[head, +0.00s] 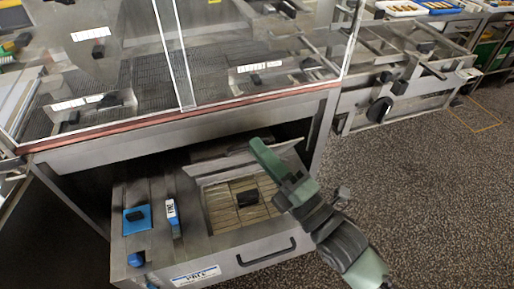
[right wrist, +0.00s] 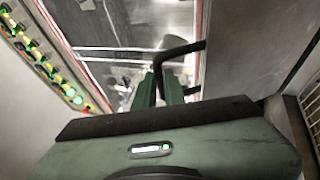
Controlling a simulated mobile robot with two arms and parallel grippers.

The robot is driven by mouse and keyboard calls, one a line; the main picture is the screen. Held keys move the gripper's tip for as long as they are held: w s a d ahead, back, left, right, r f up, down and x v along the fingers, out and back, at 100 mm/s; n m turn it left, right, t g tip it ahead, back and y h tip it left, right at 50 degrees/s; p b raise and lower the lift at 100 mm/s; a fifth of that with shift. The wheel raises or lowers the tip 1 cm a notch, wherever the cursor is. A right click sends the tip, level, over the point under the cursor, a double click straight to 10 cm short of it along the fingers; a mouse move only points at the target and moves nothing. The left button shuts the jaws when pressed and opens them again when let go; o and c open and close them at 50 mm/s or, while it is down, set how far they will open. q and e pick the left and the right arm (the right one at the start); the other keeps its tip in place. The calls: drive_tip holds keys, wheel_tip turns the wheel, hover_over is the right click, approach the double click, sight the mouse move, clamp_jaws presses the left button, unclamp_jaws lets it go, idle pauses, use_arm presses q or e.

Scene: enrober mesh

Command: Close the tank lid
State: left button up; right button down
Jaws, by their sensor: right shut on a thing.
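The tank (head: 209,212) is an open metal box low under the machine, with a grid floor and a small black block (head: 248,198) inside. Its lid (head: 222,173) seems to be the grey plate raised along the tank's back edge, partly hidden by my gripper. My right gripper (head: 268,158) is over the tank's right back side. In the right wrist view its green fingers (right wrist: 164,90) are shut on a black bar handle (right wrist: 180,52), which looks like the lid's handle. My left gripper is not in view.
Clear guard panels (head: 270,50) with a reddish lower edge (head: 180,121) hang above the tank. A blue pad (head: 137,220) and a blue-and-white carton (head: 172,217) lie left of the opening. A black front handle (head: 266,252) sticks out. Floor (head: 430,180) at right is free.

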drive_tip(key=shift+s+d+f, duration=0.1)
drive_tip(key=shift+s+f, duration=0.05)
drive_tip(key=c, duration=1.5)
unclamp_jaws()
drive_tip(key=r+v, duration=0.1)
drive_tip(key=v, duration=0.4)
drive_tip(key=r+v, duration=0.1)
drive_tip(key=v, duration=0.5)
drive_tip(key=s+r+v, duration=0.1)
drive_tip(key=v, duration=0.4)
drive_tip(key=shift+s+d+r, duration=0.1)
drive_tip(key=shift+s+d, duration=0.05)
drive_tip(key=shift+d, duration=0.3)
